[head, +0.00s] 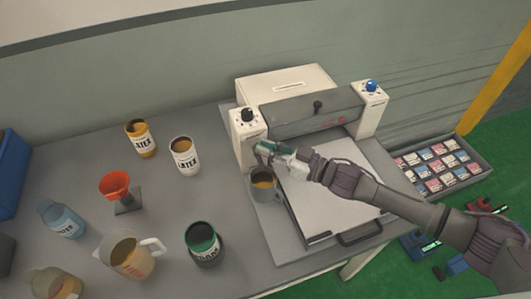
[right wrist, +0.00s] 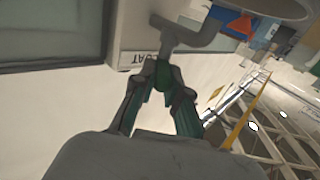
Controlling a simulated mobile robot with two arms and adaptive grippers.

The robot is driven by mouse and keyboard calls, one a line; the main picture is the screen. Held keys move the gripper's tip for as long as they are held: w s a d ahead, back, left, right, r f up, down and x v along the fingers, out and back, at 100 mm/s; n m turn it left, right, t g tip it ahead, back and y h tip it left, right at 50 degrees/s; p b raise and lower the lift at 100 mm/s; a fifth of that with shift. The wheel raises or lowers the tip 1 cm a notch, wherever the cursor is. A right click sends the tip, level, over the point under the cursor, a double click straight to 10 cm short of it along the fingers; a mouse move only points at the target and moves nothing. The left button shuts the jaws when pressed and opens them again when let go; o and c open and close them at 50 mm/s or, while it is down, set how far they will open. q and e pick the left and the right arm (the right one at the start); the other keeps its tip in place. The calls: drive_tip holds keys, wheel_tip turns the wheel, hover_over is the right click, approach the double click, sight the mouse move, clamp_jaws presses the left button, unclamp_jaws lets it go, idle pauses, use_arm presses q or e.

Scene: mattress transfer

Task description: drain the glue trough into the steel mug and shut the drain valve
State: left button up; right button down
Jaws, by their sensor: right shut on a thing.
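The steel mug (head: 263,188) stands on the table at the left side of the gluing machine, with yellow-orange liquid inside. My right gripper (head: 264,149) is just above the mug, at the machine's left tower. In the right wrist view, its fingertips (right wrist: 162,74) are shut on the grey drain valve (right wrist: 168,42), beside a bent pipe. A pale rounded rim shows at that view's top edge. The glue trough area lies under the long grey cover (head: 312,112) between two white towers; its inside is hidden. I cannot tell whether glue is flowing. My left gripper is not in view.
Two latex cans (head: 186,156), an orange funnel (head: 115,187), a jug (head: 128,258), a green-rimmed can (head: 203,246) and a blue bottle (head: 62,220) stand on the left table. A white sheet bed (head: 325,200) fills the machine's front. A tray of small boxes (head: 437,167) is at right.

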drive_tip(key=shift+w+d+n+g+y+b, duration=0.1)
drive_tip(key=shift+w+n+g+y+b, duration=0.25)
drive_tip(key=shift+n+g+b, duration=1.3)
drive_tip(key=shift+w+a+n+g+y+b, duration=0.1)
drive_tip(key=shift+w+n+g+y+b, duration=0.25)
drive_tip(key=shift+n+g+b, duration=1.35)
drive_tip(key=shift+w+d+n+g+y+b, duration=0.1)
drive_tip(key=shift+w+n+g+y+b, duration=0.45)
drive_tip(key=shift+g+b, duration=2)
drive_tip(key=shift+s+r+g+h+p, duration=0.1)
drive_tip(key=shift+s+g+h+p, duration=0.15)
drive_tip(key=shift+g+p, duration=0.1)
drive_tip(key=c, duration=1.2)
unclamp_jaws()
